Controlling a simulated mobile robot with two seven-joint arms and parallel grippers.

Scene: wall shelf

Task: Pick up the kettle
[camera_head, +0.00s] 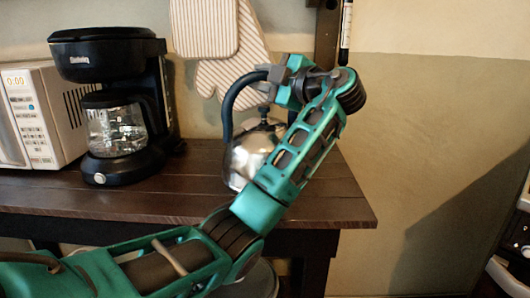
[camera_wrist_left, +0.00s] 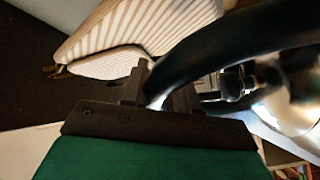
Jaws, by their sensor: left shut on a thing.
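The kettle (camera_head: 249,156) is silver with a dark curved handle (camera_head: 234,100) and a black lid knob. It is upright over the right part of the wooden table, partly hidden by my left arm; I cannot tell if its base touches the tabletop. My left gripper (camera_head: 275,78) is shut on the top of the handle. In the left wrist view the black handle (camera_wrist_left: 240,40) runs between the fingers (camera_wrist_left: 158,90), with the shiny kettle body (camera_wrist_left: 290,105) at the right. My right gripper is not in view.
A black coffee maker (camera_head: 115,100) with a glass jug stands left of the kettle, beside a white microwave (camera_head: 45,115). Striped oven mitts (camera_head: 215,35) hang on the wall behind. The table's right end (camera_head: 345,190) is clear.

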